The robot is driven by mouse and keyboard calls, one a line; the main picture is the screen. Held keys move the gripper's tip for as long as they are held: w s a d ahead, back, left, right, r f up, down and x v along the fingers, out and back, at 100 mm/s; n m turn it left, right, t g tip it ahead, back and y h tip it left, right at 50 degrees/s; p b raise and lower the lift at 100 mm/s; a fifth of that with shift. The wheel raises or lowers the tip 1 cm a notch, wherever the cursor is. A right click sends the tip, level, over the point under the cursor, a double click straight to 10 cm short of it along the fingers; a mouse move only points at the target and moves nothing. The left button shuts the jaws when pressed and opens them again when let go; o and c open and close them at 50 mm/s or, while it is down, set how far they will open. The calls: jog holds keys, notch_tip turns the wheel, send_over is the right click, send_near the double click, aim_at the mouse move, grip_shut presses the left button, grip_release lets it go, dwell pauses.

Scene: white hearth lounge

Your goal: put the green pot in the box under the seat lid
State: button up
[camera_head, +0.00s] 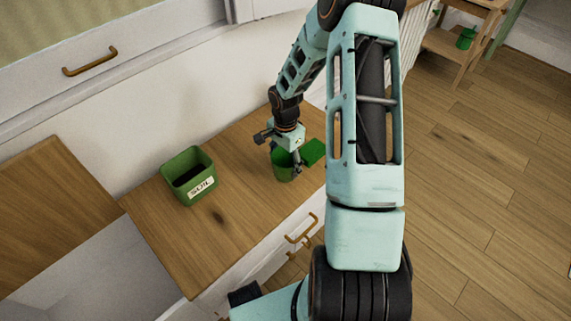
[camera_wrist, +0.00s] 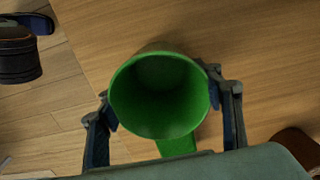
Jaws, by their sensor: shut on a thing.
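The green pot (camera_head: 282,172) is round and upright, at the right end of the wooden bench top. My gripper (camera_head: 285,158) is shut on it from above. In the wrist view the pot (camera_wrist: 160,95) shows an empty inside, with one finger of my gripper (camera_wrist: 162,98) on each side of its wall. I cannot tell whether its base touches the bench top. The seat lid (camera_head: 50,205) appears as a raised wooden panel at the left. Below it is the pale open box (camera_head: 70,275), partly cut off by the frame edge.
A square green planter labelled SOIL (camera_head: 189,175) stands on the bench top (camera_head: 215,235) between pot and box. A brass handle (camera_head: 302,233) is on the bench front. Another green pot (camera_head: 466,38) sits on a far wooden stand.

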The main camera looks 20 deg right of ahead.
jog(key=shift+f, duration=0.1)
jog(key=o, duration=1.4)
jog(key=shift+c, duration=0.2)
notch_tip(320, 180, up, 12)
jog(key=p, duration=0.3)
jog(key=shift+r, duration=0.2)
